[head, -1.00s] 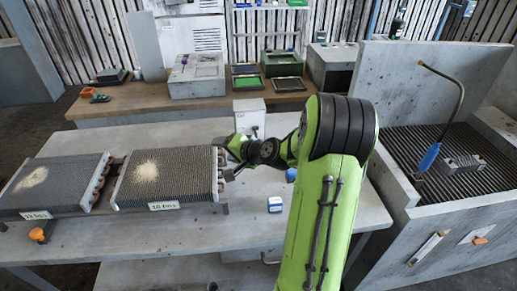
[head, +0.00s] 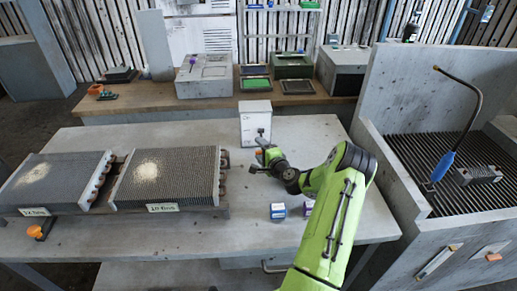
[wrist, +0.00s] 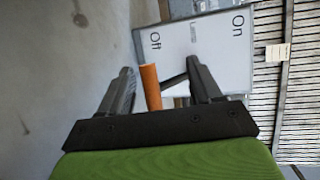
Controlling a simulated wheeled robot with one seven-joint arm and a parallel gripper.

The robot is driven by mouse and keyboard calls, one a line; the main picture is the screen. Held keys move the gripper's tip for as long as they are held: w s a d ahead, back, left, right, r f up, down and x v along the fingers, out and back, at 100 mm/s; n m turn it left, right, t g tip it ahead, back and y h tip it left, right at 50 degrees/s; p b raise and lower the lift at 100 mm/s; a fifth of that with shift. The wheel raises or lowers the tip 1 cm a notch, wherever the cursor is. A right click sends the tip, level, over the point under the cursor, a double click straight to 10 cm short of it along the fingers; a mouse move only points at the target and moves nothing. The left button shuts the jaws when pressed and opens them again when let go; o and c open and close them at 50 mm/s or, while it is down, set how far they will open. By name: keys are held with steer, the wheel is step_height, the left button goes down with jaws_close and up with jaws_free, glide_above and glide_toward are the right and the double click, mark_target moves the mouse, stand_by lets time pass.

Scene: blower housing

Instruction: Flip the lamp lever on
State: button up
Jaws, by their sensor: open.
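A pale switch box (head: 255,122) stands at the back of the table in the head view. In the wrist view the switch box (wrist: 200,45) shows its face with the words Off and On. An orange lever handle (wrist: 151,88) lies between my fingers, on the Off side; a dark rod runs toward the box, partly hidden by my right finger. In the head view the orange handle (head: 258,153) is a small spot at my gripper (head: 256,163). My gripper (wrist: 160,70) is open around the handle; I cannot tell whether a finger touches it.
Two finned coil blocks (head: 165,178) (head: 55,184) lie on the table left of my gripper. A blue-and-white small box (head: 278,211) and a purple item (head: 308,208) sit near my arm. A walled bench with a blue-handled wand (head: 443,165) stands at right.

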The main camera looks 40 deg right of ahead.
steer(key=shift+x, duration=0.9)
steer(key=shift+c, duration=0.2)
